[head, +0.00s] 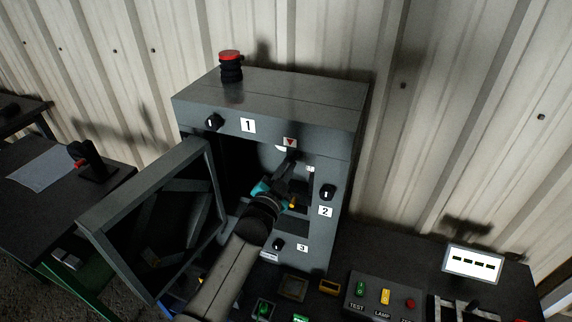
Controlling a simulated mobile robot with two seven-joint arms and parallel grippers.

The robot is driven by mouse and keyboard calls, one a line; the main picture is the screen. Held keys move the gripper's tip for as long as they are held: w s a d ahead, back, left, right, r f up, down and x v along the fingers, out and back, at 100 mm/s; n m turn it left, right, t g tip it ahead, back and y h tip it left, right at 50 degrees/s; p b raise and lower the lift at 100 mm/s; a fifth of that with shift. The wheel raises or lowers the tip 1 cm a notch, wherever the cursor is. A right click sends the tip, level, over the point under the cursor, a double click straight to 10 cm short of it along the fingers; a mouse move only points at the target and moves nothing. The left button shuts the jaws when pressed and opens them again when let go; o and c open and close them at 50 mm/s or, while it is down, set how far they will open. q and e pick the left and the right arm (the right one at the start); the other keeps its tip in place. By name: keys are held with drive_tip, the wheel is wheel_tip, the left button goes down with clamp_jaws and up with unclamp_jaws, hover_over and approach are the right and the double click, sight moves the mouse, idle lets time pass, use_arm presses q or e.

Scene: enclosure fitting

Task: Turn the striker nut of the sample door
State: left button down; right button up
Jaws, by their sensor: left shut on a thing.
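The grey enclosure (265,92) stands against the wall. Its framed sample door (98,212) hangs wide open on the left side. My left arm reaches up from the bottom into the opening. My left gripper (290,163) is shut at the upper right of the opening, just below a label with a red triangle (290,142). It is closed on the striker nut, which the fingers largely hide, so how far the nut is turned cannot be told. My right gripper is not in view.
Black knobs by labels 1 (213,121), 2 (327,192) and 3 (278,244) sit on the enclosure front. A red-topped black beacon (231,66) stands on top. A button box (384,297) and a white display (473,262) are at lower right. A side table (28,200) stands left.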

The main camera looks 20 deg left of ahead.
use_arm(q)
drive_tip(key=shift+d+f+n, duration=0.1)
drive_tip(key=shift+n, duration=0.6)
drive_tip(key=c, duration=1)
unclamp_jaws()
drive_tip(key=shift+o, duration=0.2)
drive_tip(key=s, duration=1.5)
drive_tip(key=shift+s+a+p, duration=0.15)
drive_tip(key=shift+a+p, duration=0.1)
drive_tip(key=shift+p, duration=0.05)
